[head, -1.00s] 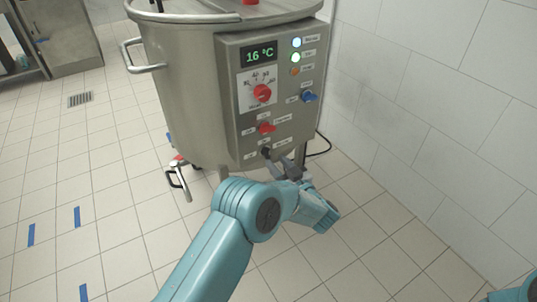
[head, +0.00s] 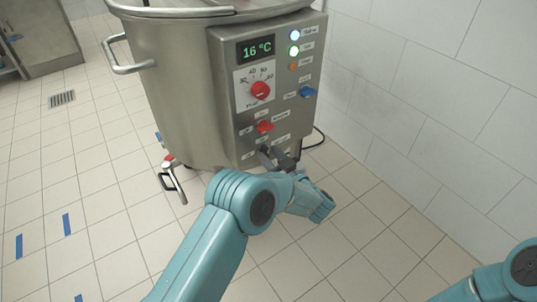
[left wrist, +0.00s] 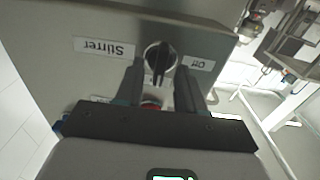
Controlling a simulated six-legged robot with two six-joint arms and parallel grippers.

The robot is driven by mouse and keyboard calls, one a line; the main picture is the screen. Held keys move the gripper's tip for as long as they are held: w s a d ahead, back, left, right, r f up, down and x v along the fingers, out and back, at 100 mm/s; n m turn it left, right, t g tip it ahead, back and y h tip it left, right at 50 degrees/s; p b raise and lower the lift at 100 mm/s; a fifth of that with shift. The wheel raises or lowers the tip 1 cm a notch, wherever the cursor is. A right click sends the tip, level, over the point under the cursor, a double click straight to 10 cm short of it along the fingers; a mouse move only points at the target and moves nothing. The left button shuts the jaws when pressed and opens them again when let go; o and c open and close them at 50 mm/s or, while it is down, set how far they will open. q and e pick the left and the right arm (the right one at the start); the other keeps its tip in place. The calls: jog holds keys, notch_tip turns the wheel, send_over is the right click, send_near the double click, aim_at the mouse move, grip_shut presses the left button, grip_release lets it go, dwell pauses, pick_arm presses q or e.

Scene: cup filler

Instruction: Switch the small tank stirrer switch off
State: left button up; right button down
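The small tank (head: 180,90) is a steel vessel with a control panel (head: 225,110) on its front. The stirrer switch is a black rotary knob (left wrist: 160,60) low on the panel, between a "Stirrer" label and an "Off" label in the left wrist view, where the text is upside down. Its handle stands roughly vertical there. My left gripper (left wrist: 161,72) is open, one finger on each side of the knob, apart from its handle. In the head view the gripper (head: 274,156) largely hides the knob. My right gripper is out of view; only part of that arm shows at the lower right.
Above the stirrer switch are a red switch (head: 265,127), a blue switch (head: 307,91), a red temperature dial (head: 260,90) and a display (head: 257,50) reading 16 °C. A tiled wall (head: 420,90) is close on the right.

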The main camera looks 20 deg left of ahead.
pick_arm(q)
jog(key=shift+f, duration=0.1)
grip_shut()
